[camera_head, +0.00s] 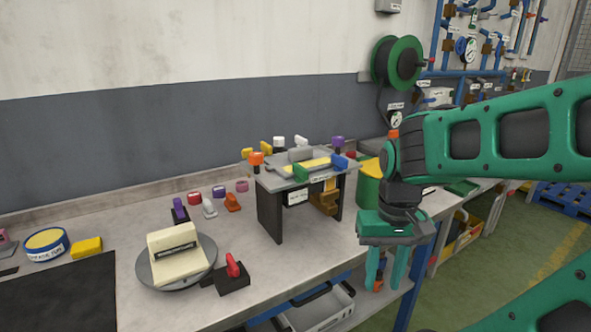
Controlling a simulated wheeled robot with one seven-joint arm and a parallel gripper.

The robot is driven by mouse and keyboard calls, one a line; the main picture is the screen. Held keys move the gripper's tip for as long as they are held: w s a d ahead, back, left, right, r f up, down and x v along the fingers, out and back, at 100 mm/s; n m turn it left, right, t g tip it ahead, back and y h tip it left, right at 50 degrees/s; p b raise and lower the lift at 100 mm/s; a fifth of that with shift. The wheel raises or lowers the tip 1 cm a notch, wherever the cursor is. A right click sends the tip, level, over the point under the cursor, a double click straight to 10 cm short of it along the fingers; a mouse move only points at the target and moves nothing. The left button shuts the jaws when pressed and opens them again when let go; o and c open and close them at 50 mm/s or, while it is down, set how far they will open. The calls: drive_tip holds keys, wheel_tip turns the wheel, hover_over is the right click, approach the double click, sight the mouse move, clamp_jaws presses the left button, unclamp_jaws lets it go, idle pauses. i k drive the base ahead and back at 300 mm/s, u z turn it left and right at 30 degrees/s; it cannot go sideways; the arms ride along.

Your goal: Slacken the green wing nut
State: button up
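A small green piece (301,172) shows at the front edge of the raised grey stand (270,182). It may be the green wing nut, but it is too small for me to make out wings or a thread. My gripper (382,280) hangs to the right of the stand, by the front edge of the bench, with its fingers pointing down. The two teal fingers are apart. An orange and dark item shows between them, and it looks to be behind them rather than held. My gripper is well clear of the green piece.
Orange (256,158), yellow, white and purple (338,141) knobs stand around the raised stand. A turntable (150,275) carries a cream block (176,254). A red-handled black box (232,278) sits nearby. A green and yellow drum (369,184) stands behind my wrist.

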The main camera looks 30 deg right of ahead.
sight(302, 174)
drive_tip(key=u, duration=0.95)
drive_tip(key=k, duration=0.95)
drive_tip(key=z, duration=1)
drive_tip(key=i, duration=1)
drive_tip(key=u, duration=0.05)
